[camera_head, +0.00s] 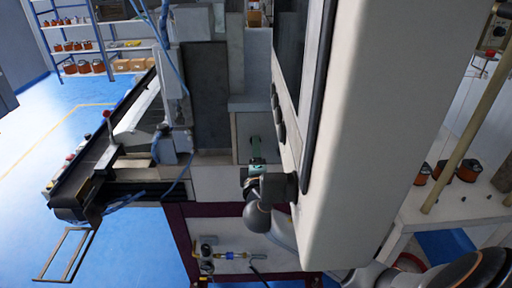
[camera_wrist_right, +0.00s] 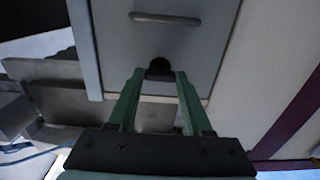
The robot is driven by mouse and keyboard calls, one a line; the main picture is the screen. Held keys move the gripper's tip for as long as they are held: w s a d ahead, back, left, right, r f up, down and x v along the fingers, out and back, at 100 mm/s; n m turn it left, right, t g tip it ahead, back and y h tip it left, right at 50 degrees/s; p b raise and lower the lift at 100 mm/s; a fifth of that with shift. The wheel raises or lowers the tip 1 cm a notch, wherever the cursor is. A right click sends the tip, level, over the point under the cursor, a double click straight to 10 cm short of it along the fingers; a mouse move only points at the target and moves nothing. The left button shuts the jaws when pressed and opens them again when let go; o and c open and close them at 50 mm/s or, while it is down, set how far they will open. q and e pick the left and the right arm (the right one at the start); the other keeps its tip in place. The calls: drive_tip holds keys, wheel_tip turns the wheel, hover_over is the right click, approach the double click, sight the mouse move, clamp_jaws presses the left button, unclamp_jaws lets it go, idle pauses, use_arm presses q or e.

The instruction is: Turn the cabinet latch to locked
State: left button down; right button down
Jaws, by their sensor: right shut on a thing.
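In the right wrist view, the latch (camera_wrist_right: 159,68) is a small dark knob on a light grey cabinet door (camera_wrist_right: 190,55). My right gripper (camera_wrist_right: 159,73) has two green fingers, one on each side of the knob, shut on it. The fingertips hide the knob's sides, and its turn angle cannot be told. In the head view, my right gripper (camera_head: 256,142) reaches up to the pale cabinet front (camera_head: 243,124), its fingers small and partly in shadow. The latch is too small to make out there. My left gripper is not in view.
A dark bar handle (camera_wrist_right: 165,18) crosses the door beyond the latch. A large white panel housing (camera_head: 365,120) stands close on the right of my arm. A dark red frame with fittings (camera_head: 225,254) is below. Blue floor is open at the left.

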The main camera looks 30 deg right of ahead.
idle(0.5)
drive_tip(key=shift+c, duration=1.6)
unclamp_jaws()
drive_tip(key=b+v, duration=0.1)
drive_tip(key=v, duration=1.1)
drive_tip(key=shift+s+b, duration=0.3)
drive_tip(key=shift+b, duration=0.1)
